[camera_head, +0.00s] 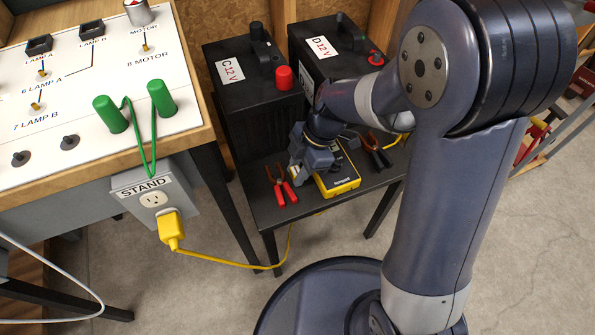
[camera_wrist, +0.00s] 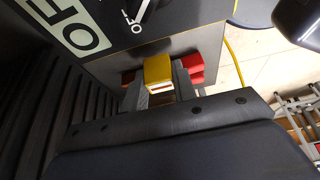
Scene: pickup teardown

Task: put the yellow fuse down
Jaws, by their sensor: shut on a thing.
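The yellow fuse (camera_wrist: 157,70) is between the two grey fingertips of my gripper (camera_wrist: 160,88) in the wrist view, its pale end toward the camera. In the head view my gripper (camera_head: 297,174) is low over the small black table (camera_head: 255,206), between battery C and the yellow-and-black charger. Only a small pale bit shows between the fingers there. I cannot tell whether the fuse touches the surface under it.
The red clamp (camera_head: 281,186) lies just left of my gripper; its red handles (camera_wrist: 194,66) show behind the fuse. The charger (camera_head: 340,178) and black clamp (camera_head: 376,153) lie to the right. Batteries C (camera_head: 240,88) and D (camera_head: 310,62) stand behind. A yellow cord (camera_head: 235,261) hangs in front.

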